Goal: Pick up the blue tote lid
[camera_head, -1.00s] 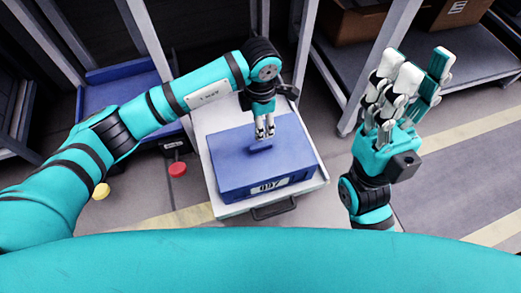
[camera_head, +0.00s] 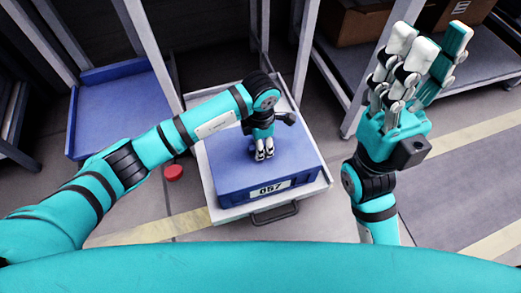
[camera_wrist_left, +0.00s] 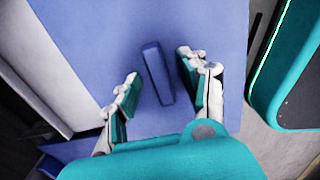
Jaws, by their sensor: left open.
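The lid has a raised blue handle bar, seen in the left wrist view (camera_wrist_left: 158,73). My left gripper (camera_head: 264,155) is above the lid, pointing down. In the left wrist view my left gripper's fingers (camera_wrist_left: 158,95) are apart, one on each side of the handle. I cannot tell whether they touch the lid. My right gripper (camera_head: 420,60) is raised at the right, fingers pointing up and spread, holding nothing and away from the tote.
The tote stands on a white tray-like platform (camera_head: 318,189) with a dark handle in front. A blue tray (camera_head: 115,105) lies at the left among grey shelf posts. A red round thing (camera_head: 173,172) is on the floor. A shelf with cardboard boxes (camera_head: 350,25) stands at the back right.

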